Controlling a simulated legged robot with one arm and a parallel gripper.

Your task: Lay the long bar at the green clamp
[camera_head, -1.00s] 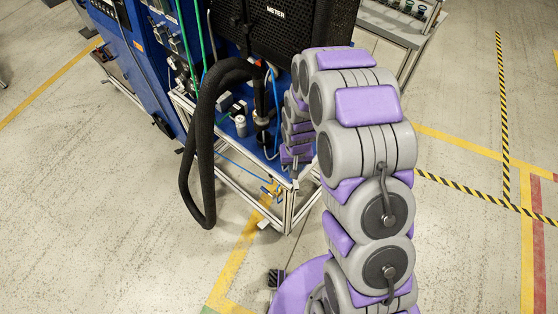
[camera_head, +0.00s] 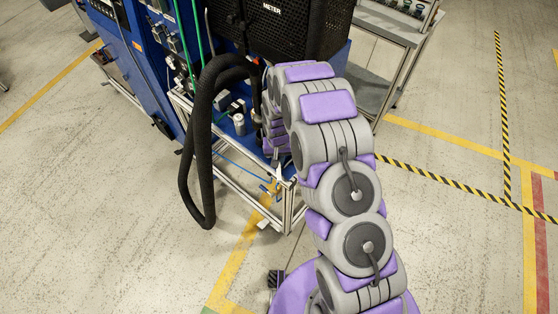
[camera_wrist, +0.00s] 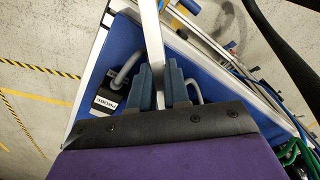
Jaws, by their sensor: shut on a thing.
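My gripper (camera_wrist: 158,66) shows in the wrist view, its two blue-grey fingers close together around a long pale metal bar (camera_wrist: 152,40). The bar runs from between the fingers up past the top edge of the picture, so its far end is out of view. In the head view my own arm hides the gripper, and I cannot make out the bar there. I cannot pick out the green clamp in either view.
Below the fingers lies a blue cart deck (camera_wrist: 202,70) with a black labelled box (camera_wrist: 108,100) near its left edge. In the head view a thick black hose (camera_head: 200,150) loops down beside the cart frame. A black METER unit (camera_head: 290,30) stands behind my arm. Floor is clear at left.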

